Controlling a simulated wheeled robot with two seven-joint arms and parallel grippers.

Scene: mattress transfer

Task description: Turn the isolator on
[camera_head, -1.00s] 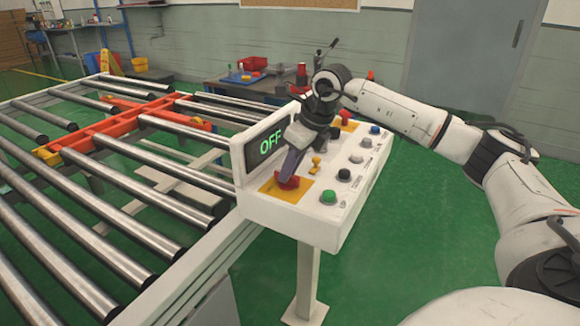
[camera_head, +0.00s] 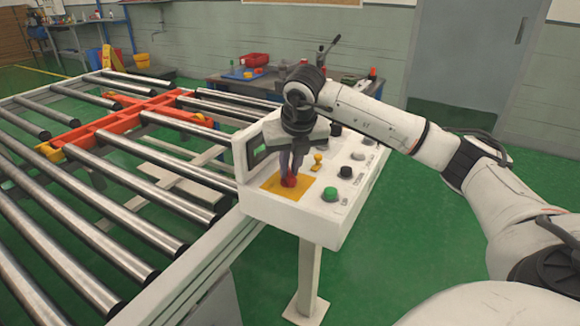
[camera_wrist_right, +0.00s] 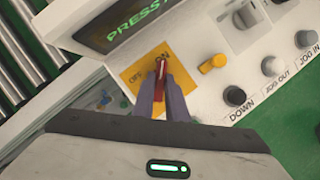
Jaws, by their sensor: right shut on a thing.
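The isolator is a red knob (camera_head: 289,181) on a yellow plate (camera_head: 272,184) at the near left of the white control panel. My right gripper (camera_head: 290,172) points down from above and is shut on the knob. The panel's display (camera_wrist_right: 125,22) shows green text beginning "PRESS"; in the head view my gripper mostly hides it. My left gripper is not in view.
Beside the isolator are a small yellow switch (camera_head: 318,158), a green button (camera_head: 330,194) and a black button (camera_head: 345,172). Green floor is free to the right.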

